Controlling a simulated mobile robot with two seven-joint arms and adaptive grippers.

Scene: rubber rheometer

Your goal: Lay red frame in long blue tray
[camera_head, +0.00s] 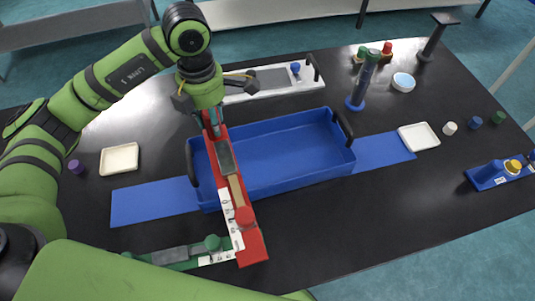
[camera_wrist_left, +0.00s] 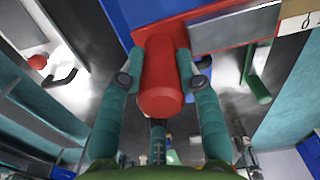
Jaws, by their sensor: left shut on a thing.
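The red frame (camera_head: 252,247) is a long narrow bar with a grey strip, a tan strip, white labels and a red knob at each end. My left gripper (camera_head: 212,122) is shut on the knob at its far end. In the left wrist view the fingers (camera_wrist_left: 162,65) close on both sides of this red knob. The long blue tray (camera_head: 315,122) is open, with black handles at both ends. The frame lies crosswise over the tray's left part, its near end sticking out past the front wall. I cannot tell whether it touches the rim. My right gripper is out of view.
A green frame (camera_head: 175,254) lies in front of the tray, close to the red frame's near end. A white frame (camera_head: 272,80) lies behind. A blue mat (camera_head: 150,202) runs under the tray. A blue-based post (camera_head: 355,103) stands behind it. The tray's right part is empty.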

